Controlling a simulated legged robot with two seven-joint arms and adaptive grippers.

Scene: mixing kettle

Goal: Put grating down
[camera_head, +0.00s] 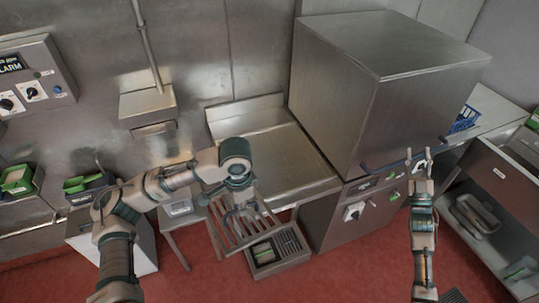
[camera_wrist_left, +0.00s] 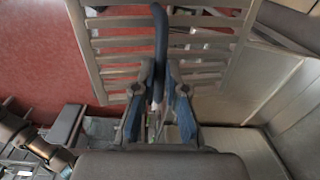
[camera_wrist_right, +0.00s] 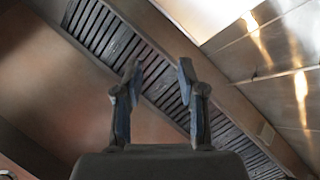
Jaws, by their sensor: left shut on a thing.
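The grating (camera_head: 222,237) is a metal frame with parallel slats, held in the air in front of the steel counter. In the left wrist view the grating (camera_wrist_left: 112,43) fills the upper middle, with a dark blue handle (camera_wrist_left: 160,35) running up from it. My left gripper (camera_head: 240,208) is shut on this handle; its blue fingers (camera_wrist_left: 160,88) sit on both sides of it. The grating's far edge is cut off in the left wrist view. My right gripper (camera_head: 424,160) is raised, open and empty, in front of the dishwasher; its fingers (camera_wrist_right: 155,80) are apart.
A grey bin (camera_head: 277,262) with a dark grille and a green item is low beside the grating. The steel counter (camera_head: 275,150) is bare. The big dishwasher (camera_head: 375,80) stands right of it. Red floor (camera_head: 330,275) lies in front.

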